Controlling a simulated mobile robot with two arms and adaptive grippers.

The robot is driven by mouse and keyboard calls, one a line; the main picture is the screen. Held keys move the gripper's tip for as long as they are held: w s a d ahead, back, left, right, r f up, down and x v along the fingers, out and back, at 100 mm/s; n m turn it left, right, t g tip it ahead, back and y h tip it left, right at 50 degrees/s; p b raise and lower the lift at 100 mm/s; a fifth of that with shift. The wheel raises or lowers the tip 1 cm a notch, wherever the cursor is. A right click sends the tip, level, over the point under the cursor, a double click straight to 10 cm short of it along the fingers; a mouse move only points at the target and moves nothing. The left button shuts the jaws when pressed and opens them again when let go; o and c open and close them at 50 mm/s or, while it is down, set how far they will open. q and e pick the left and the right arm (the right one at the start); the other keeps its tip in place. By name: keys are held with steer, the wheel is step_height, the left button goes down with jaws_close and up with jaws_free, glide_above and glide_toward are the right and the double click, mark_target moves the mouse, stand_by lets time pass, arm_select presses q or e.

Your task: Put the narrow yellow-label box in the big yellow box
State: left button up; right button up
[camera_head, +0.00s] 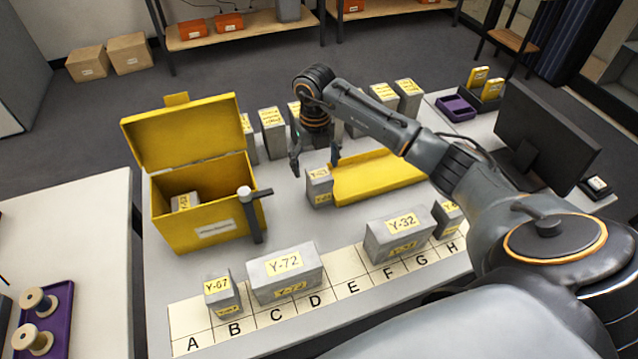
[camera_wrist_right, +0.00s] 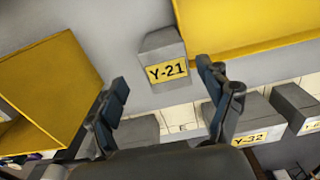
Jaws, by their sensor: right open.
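The big yellow box (camera_head: 205,228) stands open on the left of the table with its lid raised, and a small grey yellow-label box (camera_head: 186,202) sits inside. A narrow grey box labelled Y-21 (camera_head: 319,187) stands at the left end of a yellow tray; it also shows in the wrist view (camera_wrist_right: 164,58). My right gripper (camera_head: 315,158) is open above the Y-21 box, apart from it. In the wrist view its fingers (camera_wrist_right: 163,88) are spread and empty, with the box ahead between them. My left gripper is not in view.
Grey boxes Y-67 (camera_head: 222,293), Y-72 (camera_head: 286,272) and Y-32 (camera_head: 399,236) stand along the lettered strip (camera_head: 343,287). Several tall yellow-label boxes line the back. A dark post (camera_head: 251,215) stands against the big box's right side. The yellow tray (camera_head: 375,180) lies mid-table.

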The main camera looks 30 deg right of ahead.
mark_target(320, 174)
steer(key=shift+f, duration=0.35)
steer(key=f, duration=0.1)
steer(key=p, duration=0.1)
steer(key=s+f, duration=0.1)
steer(key=shift+d+f+p, duration=0.3)
steer(key=shift+p, duration=0.1)
step_height(320, 174, down, 2)
steer(key=shift+w+f, duration=0.1)
steer(key=shift+f, duration=0.2)
steer(key=shift+c, duration=1.3)
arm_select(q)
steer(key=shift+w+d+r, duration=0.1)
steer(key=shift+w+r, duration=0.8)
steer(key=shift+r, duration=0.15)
arm_select(e)
steer(key=c, duration=1.3)
steer(key=shift+w+r, duration=0.1)
steer(key=shift+r, duration=0.05)
steer(key=shift+c, duration=0.3)
